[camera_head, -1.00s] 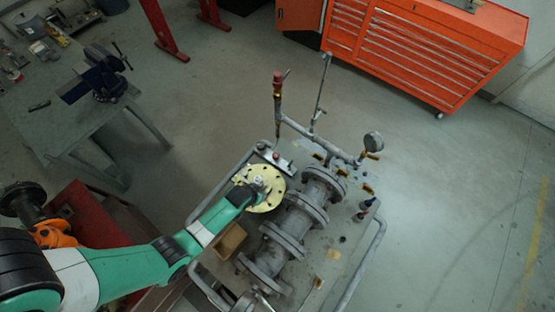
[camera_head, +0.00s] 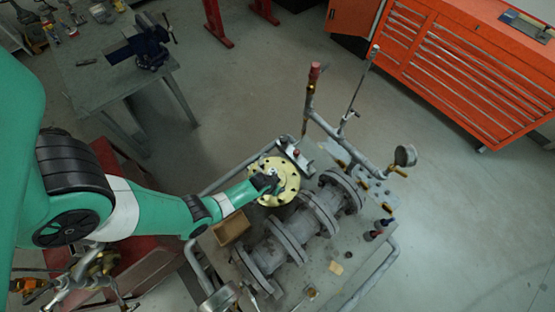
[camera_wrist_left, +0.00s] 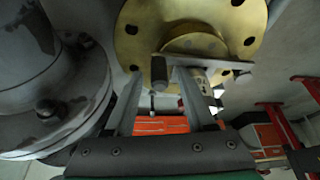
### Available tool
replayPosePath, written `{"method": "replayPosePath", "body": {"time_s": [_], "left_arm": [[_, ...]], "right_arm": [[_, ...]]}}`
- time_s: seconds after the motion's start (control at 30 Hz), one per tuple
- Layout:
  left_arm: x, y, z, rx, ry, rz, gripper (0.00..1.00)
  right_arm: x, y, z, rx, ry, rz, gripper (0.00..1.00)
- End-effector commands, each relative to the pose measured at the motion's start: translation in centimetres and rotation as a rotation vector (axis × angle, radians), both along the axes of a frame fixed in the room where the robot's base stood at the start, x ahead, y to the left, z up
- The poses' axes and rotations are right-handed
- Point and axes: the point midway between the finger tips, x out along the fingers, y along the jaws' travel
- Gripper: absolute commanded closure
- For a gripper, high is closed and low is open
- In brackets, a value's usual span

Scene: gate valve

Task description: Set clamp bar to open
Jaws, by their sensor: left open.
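A round brass-coloured flange (camera_head: 285,178) with bolt holes stands beside the grey flanged pipe. In the left wrist view the flange (camera_wrist_left: 205,20) fills the top. A grey bar (camera_wrist_left: 215,62), which looks like the clamp bar, crosses its lower part, with a short dark cylindrical peg (camera_wrist_left: 159,72) at its left end. My left gripper (camera_head: 270,183) is at the flange's face. In the left wrist view the gripper (camera_wrist_left: 160,88) is open, its fingertips on either side of the peg. I cannot tell whether they touch it. My right gripper is not in view.
The grey flanged pipe (camera_head: 290,232) lies close on the right of the gripper, also at left in the wrist view (camera_wrist_left: 45,80). A tube frame (camera_head: 205,275) edges the skid. A red-tipped upright pipe (camera_head: 313,85) and a gauge (camera_head: 405,155) stand behind. A cardboard-brown box (camera_head: 232,228) sits below the arm.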

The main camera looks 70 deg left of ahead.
Motion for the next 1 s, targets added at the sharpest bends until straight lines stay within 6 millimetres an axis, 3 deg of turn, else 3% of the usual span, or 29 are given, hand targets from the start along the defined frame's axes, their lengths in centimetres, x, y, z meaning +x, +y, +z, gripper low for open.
{"method": "replayPosePath", "body": {"time_s": [0.03, 0.3, 0.33, 1.0], "left_arm": [[0.01, -0.01, 0.02, 0.0, 0.0, 0.0, 0.49], [0.0, -0.01, 0.02, 0.0, 0.0, 0.0, 0.98], [0.0, -0.01, 0.02, 0.0, 0.0, 0.0, 1.0], [-0.01, -0.02, 0.01, 0.0, 0.0, -0.001, 1.0]], "right_arm": [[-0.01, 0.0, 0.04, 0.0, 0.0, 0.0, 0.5], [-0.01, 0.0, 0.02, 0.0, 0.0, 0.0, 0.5], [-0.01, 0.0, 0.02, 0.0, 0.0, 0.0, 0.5], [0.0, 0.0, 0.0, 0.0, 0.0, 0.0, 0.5]]}}
